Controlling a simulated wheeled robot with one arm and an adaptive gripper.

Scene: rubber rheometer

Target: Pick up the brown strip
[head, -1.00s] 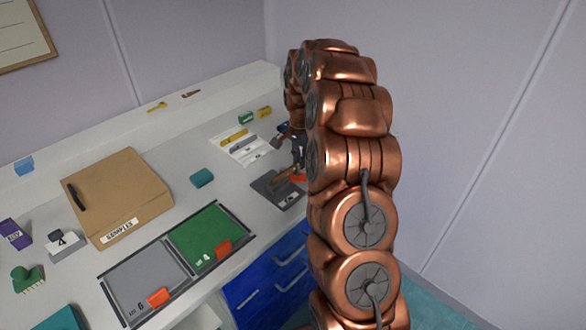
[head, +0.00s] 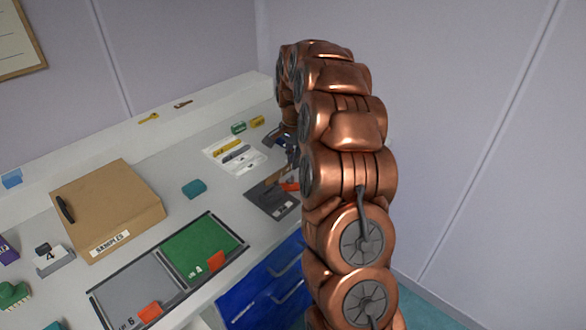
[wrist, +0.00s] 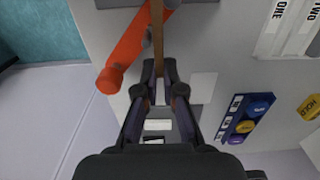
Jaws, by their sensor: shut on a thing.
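The brown strip (wrist: 157,42) is held between the fingertips of my gripper (wrist: 159,75) and runs away from it toward the top of the wrist view. My gripper is shut on its near end. In the head view the strip (head: 277,176) shows at the far edge of a dark grey plate (head: 262,197), seemingly raised above it. My gripper (head: 292,157) is mostly hidden there behind my copper arm.
An orange-red rod (wrist: 125,52) lies close beside the strip. A blue block with coloured buttons (wrist: 242,118) and a yellow HOLD piece (wrist: 309,107) are at right. A white tray (head: 235,156) with labelled slots lies behind the plate.

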